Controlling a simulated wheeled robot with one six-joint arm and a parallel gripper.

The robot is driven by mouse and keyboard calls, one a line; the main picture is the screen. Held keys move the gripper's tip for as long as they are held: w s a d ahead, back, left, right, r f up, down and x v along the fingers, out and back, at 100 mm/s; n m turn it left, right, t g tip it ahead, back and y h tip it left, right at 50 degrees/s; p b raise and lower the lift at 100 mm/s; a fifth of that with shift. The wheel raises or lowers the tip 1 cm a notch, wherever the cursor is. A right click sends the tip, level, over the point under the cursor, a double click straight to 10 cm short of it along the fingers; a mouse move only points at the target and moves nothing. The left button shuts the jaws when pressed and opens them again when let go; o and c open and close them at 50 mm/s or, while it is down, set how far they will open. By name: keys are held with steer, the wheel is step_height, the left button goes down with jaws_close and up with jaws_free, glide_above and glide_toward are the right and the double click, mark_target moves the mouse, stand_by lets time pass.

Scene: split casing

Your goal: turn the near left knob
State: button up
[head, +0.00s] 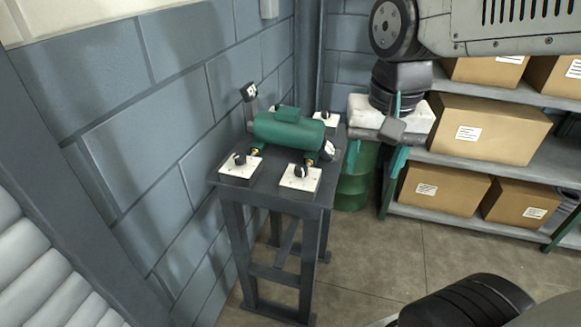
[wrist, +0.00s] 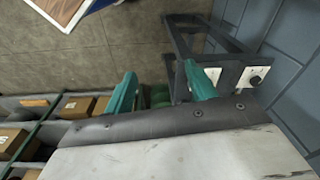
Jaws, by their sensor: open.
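The near left knob (head: 240,159) is black and sits on a white square plate on a dark table (head: 268,186), at its front left corner. A green split casing (head: 288,129) lies behind it. A second black knob (head: 301,171) stands on a plate at the front right. My gripper (head: 372,172) is right of the table, well apart from the knobs, pointing down. In the wrist view its green fingers (wrist: 161,72) are spread with nothing between them. A black knob on a white plate (wrist: 256,79) shows there on the right; I cannot tell which one.
More plates with knobs, one at the far right (head: 326,117), stand behind the casing. A blue block wall (head: 150,110) runs close along the table's left. A green barrel (head: 352,190) stands behind the table. Shelves with cardboard boxes (head: 487,130) are at right. The floor (head: 390,265) in front is clear.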

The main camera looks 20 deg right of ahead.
steer(key=w+a+f+m, duration=0.1)
steer(key=w+f+m, duration=0.1)
steer(key=w+m, duration=0.8)
steer(key=m+g, duration=0.1)
steer(key=m, duration=0.5)
glide_above(301, 167)
step_height(301, 167, down, 8)
steer(key=shift+s+r, duration=0.1)
step_height(301, 167, down, 8)
steer(key=shift+r, duration=0.2)
steer(key=c, duration=1)
